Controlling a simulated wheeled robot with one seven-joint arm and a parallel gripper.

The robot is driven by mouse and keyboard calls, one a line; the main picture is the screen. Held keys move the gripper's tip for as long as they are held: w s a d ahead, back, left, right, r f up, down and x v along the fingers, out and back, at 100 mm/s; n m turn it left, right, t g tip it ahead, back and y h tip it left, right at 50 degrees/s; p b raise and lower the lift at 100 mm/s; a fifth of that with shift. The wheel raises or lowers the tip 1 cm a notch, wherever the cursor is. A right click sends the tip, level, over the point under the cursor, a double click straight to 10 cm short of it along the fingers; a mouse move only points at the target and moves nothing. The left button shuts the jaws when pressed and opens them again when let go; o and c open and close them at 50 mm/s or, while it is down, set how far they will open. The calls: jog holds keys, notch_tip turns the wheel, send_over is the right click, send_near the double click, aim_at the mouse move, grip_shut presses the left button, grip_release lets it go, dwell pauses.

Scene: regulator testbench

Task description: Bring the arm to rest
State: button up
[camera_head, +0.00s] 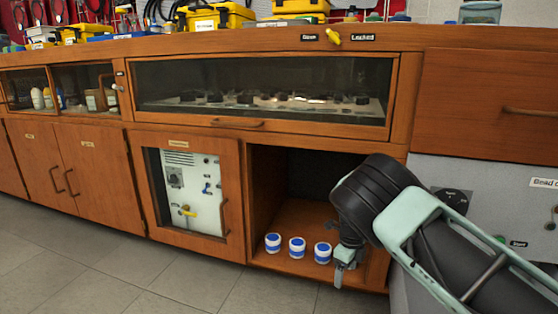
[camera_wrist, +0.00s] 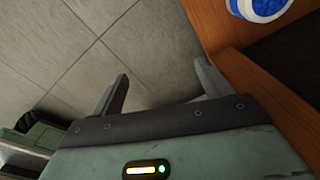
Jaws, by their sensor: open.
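My gripper (camera_head: 346,264) is at the right side of the open lower cubby (camera_head: 297,216), in front of its floor. My arm reaches in from the lower right of the head view. In the wrist view my gripper (camera_wrist: 160,88) has its two fingers spread wide, with only grey floor tile between them. Nothing is held. Three white jars with blue bands stand in a row on the cubby floor: a left jar (camera_head: 273,242), a middle jar (camera_head: 297,247) and a right jar (camera_head: 322,252) closest to my gripper. One blue-and-white jar lid (camera_wrist: 262,8) shows at the wrist view's top right.
Wooden cabinet edges (camera_wrist: 240,50) lie close to the right finger. Left of the cubby is a glazed door (camera_head: 187,190) over a panel with a yellow handle. Above is a long glass display case (camera_head: 262,90). Open tiled floor (camera_head: 80,260) lies in front and left.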

jog(key=s+a+r+n+g+y+p, duration=0.1)
jog(key=s+a+r+n+p, duration=0.25)
jog(key=s+r+n, duration=0.55)
jog(key=s+a+r+n+y+p, duration=0.1)
jog(key=s+a+r+n+p, duration=0.35)
jog(key=r, duration=0.75)
jog(key=s+a+r+n+g+y+p, duration=0.15)
jog(key=s+r+n+p, duration=0.25)
jog(key=s+r, duration=0.65)
jog(key=s+d+r+n+t+h+p, duration=0.1)
jog(key=s+d+r+n+p, duration=0.1)
jog(key=s+r+n+p, duration=0.4)
jog(key=s+d+r+n+t+h+p, duration=0.1)
jog(key=s+d+r+n+t+h, duration=0.1)
jog(key=s+r+n, duration=0.7)
jog(key=s+r+p, duration=0.1)
jog(key=r+p, duration=1.6)
jog(key=p, duration=0.2)
jog(key=s+r+n+p, duration=0.1)
jog(key=s+r+p, duration=0.1)
jog(key=r+p, duration=1.6)
jog(key=shift+s+a+r+p, duration=0.15)
jog(key=shift+s+r+p, duration=0.1)
jog(key=shift+p, duration=0.15)
jog(key=shift+f+g, duration=0.1)
jog(key=shift+g, duration=0.15)
